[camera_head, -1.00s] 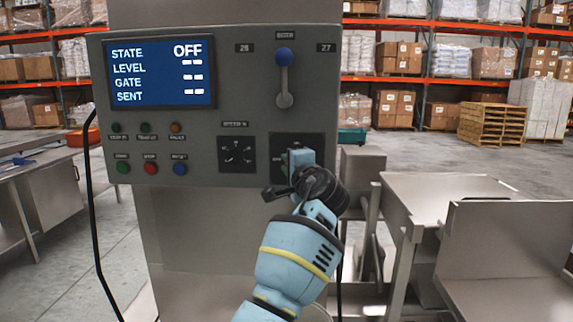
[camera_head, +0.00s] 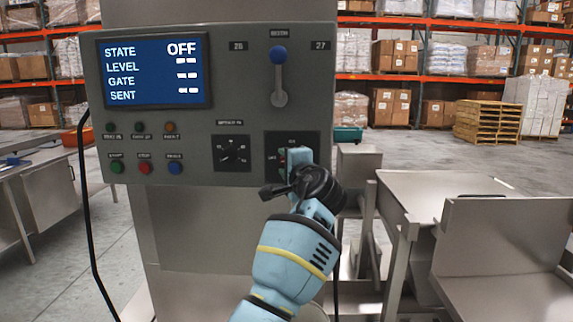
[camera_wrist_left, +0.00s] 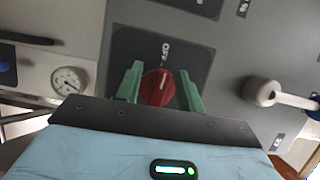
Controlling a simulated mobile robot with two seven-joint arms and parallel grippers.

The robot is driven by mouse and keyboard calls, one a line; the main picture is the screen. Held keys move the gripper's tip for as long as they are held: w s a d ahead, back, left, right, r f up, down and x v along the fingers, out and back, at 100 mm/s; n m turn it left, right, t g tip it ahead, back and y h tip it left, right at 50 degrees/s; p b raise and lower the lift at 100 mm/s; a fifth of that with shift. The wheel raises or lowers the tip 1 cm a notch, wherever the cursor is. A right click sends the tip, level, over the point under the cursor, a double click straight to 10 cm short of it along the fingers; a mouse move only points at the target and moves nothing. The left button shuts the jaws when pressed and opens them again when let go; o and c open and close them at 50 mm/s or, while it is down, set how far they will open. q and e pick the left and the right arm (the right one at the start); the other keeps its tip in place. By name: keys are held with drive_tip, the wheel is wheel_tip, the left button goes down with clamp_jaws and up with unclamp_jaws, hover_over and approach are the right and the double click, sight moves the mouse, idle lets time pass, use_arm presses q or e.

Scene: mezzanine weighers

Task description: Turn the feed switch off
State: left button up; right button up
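The feed switch is a red rotary knob (camera_wrist_left: 157,88) on a dark plate (camera_wrist_left: 122,50) of the grey control panel (camera_head: 225,100). Its white mark points toward the OFF label (camera_wrist_left: 165,48). My left gripper (camera_head: 298,160) is at this switch and hides most of it in the head view. In the left wrist view its two green fingers (camera_wrist_left: 161,84) stand on either side of the knob, very close to it. Whether they press on it, I cannot tell. The display (camera_head: 153,70) reads STATE OFF. My right gripper is not in view.
A blue-tipped lever (camera_head: 280,75) is above the switch, and a speed dial (camera_head: 232,153) is left of it. Push buttons (camera_head: 145,167) sit at the panel's lower left. Steel tables (camera_head: 425,195) stand to the right. A black cable (camera_head: 88,220) hangs at the left.

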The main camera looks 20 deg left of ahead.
use_arm(q)
drive_tip(key=v, duration=0.7)
drive_tip(key=shift+s+d, duration=0.3)
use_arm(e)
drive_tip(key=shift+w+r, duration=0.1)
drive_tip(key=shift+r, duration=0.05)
use_arm(q)
drive_tip(key=shift+o, duration=0.3)
